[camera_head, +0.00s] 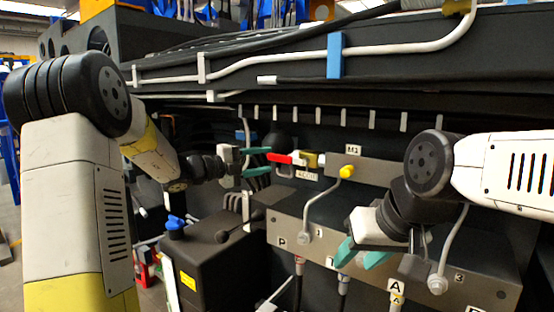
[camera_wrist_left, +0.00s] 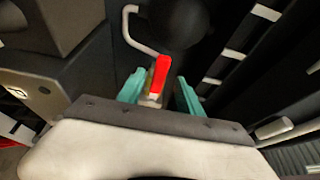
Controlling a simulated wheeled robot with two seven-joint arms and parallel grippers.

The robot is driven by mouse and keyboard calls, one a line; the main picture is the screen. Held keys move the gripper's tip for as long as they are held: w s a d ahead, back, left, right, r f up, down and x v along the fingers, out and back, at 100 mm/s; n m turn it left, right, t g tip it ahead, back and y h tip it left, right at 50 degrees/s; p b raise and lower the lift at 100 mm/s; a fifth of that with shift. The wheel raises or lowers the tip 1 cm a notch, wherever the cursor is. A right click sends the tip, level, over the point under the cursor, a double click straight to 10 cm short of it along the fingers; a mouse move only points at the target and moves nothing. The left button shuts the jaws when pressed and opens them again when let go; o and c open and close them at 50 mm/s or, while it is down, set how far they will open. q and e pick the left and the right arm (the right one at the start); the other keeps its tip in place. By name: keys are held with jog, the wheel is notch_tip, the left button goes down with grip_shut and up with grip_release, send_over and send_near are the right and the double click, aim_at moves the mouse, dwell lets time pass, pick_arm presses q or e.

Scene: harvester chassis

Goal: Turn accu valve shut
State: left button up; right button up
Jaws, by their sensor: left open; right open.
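The accu valve has a red lever handle (camera_head: 281,158) and sits on a brass-coloured body (camera_head: 309,160) at the middle of the chassis. A label is under it. In the left wrist view the red handle (camera_wrist_left: 162,72) stands between the two teal fingers. My left gripper (camera_head: 257,161) is open, its fingertips close to the handle's left end. I cannot tell if they touch it. In the wrist view the left gripper (camera_wrist_left: 160,92) has one finger on each side of the handle. My right gripper (camera_head: 359,258) is open and empty, low in front of the grey manifold block.
The grey manifold block (camera_head: 318,221) with hoses and fittings runs below the valve. A yellow cap (camera_head: 347,172) is to the valve's right. A black tank with a blue cap (camera_head: 176,222) stands lower left. A black sphere (camera_wrist_left: 178,22) lies beyond the handle.

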aim_at(275, 158)
pick_arm(q)
jog(key=x, duration=0.5)
jog(key=shift+d, duration=0.1)
grip_shut()
dwell(1.3)
